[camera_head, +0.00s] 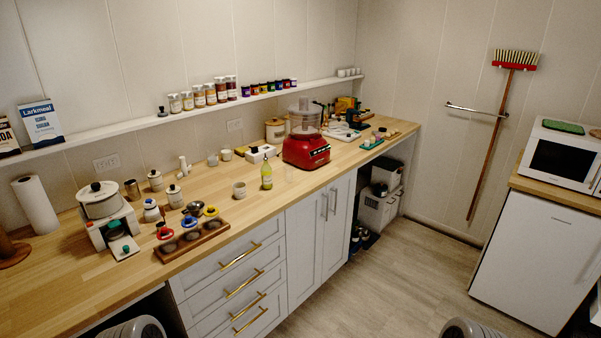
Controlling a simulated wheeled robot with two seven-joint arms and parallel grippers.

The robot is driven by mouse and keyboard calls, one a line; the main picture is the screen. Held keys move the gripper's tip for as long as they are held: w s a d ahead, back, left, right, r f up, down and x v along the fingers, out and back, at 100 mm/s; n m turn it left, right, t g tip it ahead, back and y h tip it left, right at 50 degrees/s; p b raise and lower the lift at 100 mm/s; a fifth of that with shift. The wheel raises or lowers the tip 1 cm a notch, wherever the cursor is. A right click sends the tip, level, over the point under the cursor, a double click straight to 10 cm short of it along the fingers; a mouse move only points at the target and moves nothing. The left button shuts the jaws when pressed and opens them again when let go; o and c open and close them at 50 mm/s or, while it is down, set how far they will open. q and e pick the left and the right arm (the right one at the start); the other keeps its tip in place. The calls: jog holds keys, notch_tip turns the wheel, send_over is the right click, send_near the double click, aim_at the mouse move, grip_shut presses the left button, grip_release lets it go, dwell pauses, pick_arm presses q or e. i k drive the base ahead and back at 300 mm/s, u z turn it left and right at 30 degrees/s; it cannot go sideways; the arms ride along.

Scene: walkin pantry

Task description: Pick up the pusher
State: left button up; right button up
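I cannot single out the pusher with certainty. A red food processor (306,150) with a clear bowl stands on the wooden counter (110,285) near its middle. A narrow upright part shows on top of its bowl, too small to tell whether it is a pusher. A small white upright piece (184,166) stands farther left near the wall; I cannot tell what it is. Neither of my grippers shows. Only grey rounded parts, likely of my own arms, show at the bottom edge.
A green-yellow bottle (266,174) stands in front of the food processor. A wooden tray (194,242) with several colored-rim items, a scale with a white pot (100,199) and several jars crowd the left counter. A wall shelf (130,122) runs above. The floor (420,270) at right is clear.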

aim_at(289, 174)
jog(key=z, duration=0.8)
jog(key=i, duration=1.6)
jog(key=u, duration=0.3)
jog(key=i, duration=1.35)
jog(key=u, duration=1)
